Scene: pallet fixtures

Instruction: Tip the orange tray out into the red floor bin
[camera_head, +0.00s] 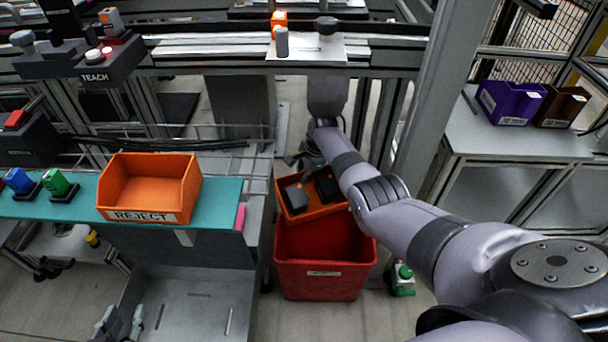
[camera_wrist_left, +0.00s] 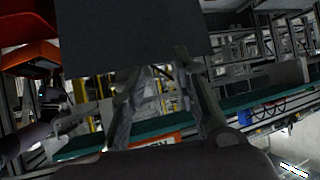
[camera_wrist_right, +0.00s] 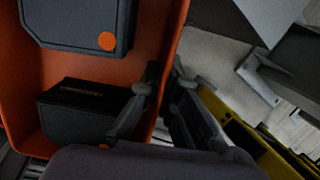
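The orange tray (camera_head: 324,213) is just above the back of the red floor bin (camera_head: 318,280) and looks tilted toward it. Two dark boxes (camera_head: 297,199) are in the tray; in the right wrist view a dark box (camera_wrist_right: 85,110) lies by the tray wall (camera_wrist_right: 168,50). The visible inside of the bin looks empty. My right gripper (camera_head: 308,158) is at the tray's far side. Its fingers (camera_wrist_right: 160,90) straddle the wall and are closed on it. My left gripper (camera_head: 124,308) is low at left, apart from tray and bin; its fingers (camera_wrist_left: 160,80) are spread, apparently empty.
An orange REJECT bin (camera_head: 150,190) stands on a teal bench (camera_head: 222,205) left of the red bin. A green-capped bottle (camera_head: 403,280) stands on the floor right of the bin. A grey post (camera_head: 435,110) rises behind my right arm. Open floor lies before the bin.

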